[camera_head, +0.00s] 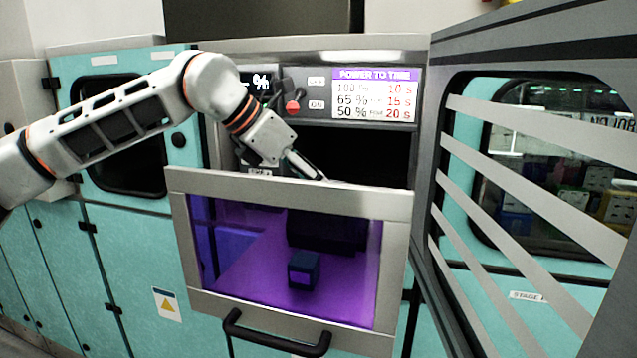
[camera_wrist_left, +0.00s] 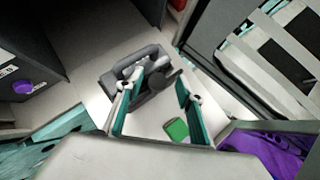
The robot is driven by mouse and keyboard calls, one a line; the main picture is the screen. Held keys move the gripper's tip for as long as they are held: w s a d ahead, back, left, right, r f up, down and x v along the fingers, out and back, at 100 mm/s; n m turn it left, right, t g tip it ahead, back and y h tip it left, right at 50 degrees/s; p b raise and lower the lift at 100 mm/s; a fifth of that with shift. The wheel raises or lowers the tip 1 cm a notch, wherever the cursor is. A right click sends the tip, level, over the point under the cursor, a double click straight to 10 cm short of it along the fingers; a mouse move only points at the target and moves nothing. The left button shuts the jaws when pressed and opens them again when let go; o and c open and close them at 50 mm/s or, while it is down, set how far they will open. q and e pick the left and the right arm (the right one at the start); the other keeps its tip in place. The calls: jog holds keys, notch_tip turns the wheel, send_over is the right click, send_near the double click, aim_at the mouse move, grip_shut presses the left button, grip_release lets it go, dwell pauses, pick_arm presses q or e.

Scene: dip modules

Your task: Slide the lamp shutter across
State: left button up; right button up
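I cannot clearly single out the lamp shutter. In the left wrist view a dark grey part with a handle-like bar and a round knob (camera_wrist_left: 130,72) lies on a pale surface, beyond and partly behind my left finger; it may be the shutter. My left gripper (camera_head: 308,170) reaches into the dark opening above the silver-framed window (camera_head: 290,190). In the wrist view my left gripper (camera_wrist_left: 166,78) has its two teal-backed fingers apart, and nothing is clearly held. Whether it touches the grey part cannot be told. My right gripper is not in view.
Behind the purple-lit window sits a dark block (camera_head: 303,270). A black handle (camera_head: 277,338) is below. A red-tipped lever (camera_head: 293,106) and a power-to-time chart (camera_head: 376,93) are above. A striped door (camera_head: 530,190) stands open at right. A green piece (camera_wrist_left: 177,130) lies near my fingers.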

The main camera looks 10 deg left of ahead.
pick_arm(q)
jog(key=v, duration=1.1)
jog(key=shift+s+a+r, duration=0.2)
jog(key=shift+r, duration=0.1)
